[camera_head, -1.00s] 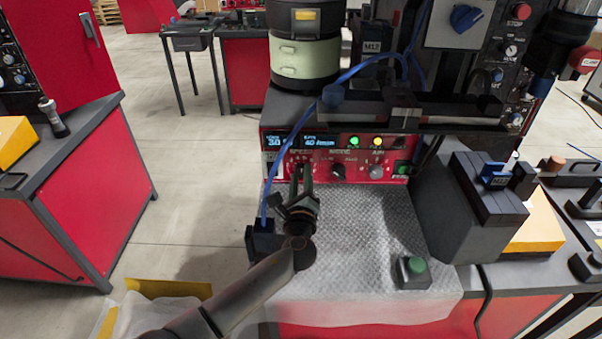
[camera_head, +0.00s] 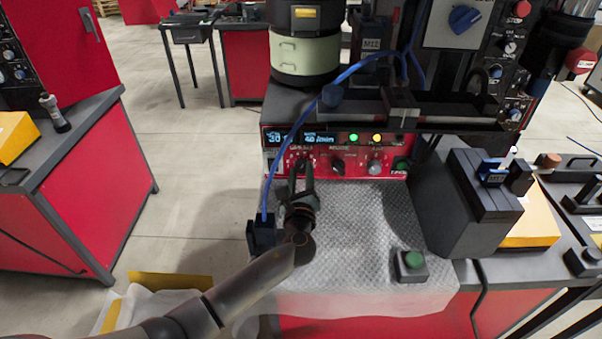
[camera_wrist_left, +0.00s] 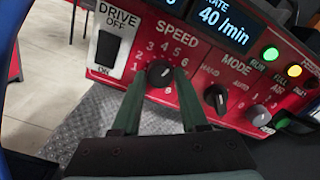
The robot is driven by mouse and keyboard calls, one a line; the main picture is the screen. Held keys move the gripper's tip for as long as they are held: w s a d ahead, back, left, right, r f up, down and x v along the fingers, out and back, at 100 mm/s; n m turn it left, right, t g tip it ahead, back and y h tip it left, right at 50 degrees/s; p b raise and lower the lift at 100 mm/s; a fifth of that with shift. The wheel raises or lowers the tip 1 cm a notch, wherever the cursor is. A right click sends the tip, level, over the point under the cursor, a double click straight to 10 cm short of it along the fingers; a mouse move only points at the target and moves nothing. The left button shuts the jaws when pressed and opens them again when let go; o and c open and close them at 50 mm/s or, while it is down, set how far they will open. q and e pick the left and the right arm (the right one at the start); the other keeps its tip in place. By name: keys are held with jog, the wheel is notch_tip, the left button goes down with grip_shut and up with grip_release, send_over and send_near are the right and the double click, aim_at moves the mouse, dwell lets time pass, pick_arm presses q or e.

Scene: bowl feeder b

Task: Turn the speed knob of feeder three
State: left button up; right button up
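The red control panel (camera_head: 350,167) of the feeder faces me under the black machine body. In the left wrist view the black speed knob (camera_wrist_left: 159,73) sits under the SPEED label, ringed by numbers. My left gripper (camera_head: 302,164) points at the panel; in the left wrist view its two fingers (camera_wrist_left: 160,88) stand apart, one either side of the knob's lower part. I cannot tell if they touch it. The mode knob (camera_wrist_left: 215,97) is to the right, and the drive switch (camera_wrist_left: 114,43) is to the left. My right gripper is not in view.
Lit displays (camera_head: 291,138) and green and yellow lamps (camera_head: 354,138) sit above the knobs. A blue cable (camera_head: 285,160) hangs left of the gripper. A green push button (camera_head: 413,259) stands on the grey textured mat (camera_head: 355,240). A dark block (camera_head: 470,210) stands right.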

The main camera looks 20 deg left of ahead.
pick_arm(q)
jog(key=o, duration=0.4)
jog(key=shift+c, duration=0.2)
jog(key=shift+s, duration=0.1)
jog(key=v, duration=1.2)
jog(key=shift+s+b, duration=0.2)
jog(key=shift+b, duration=0.15)
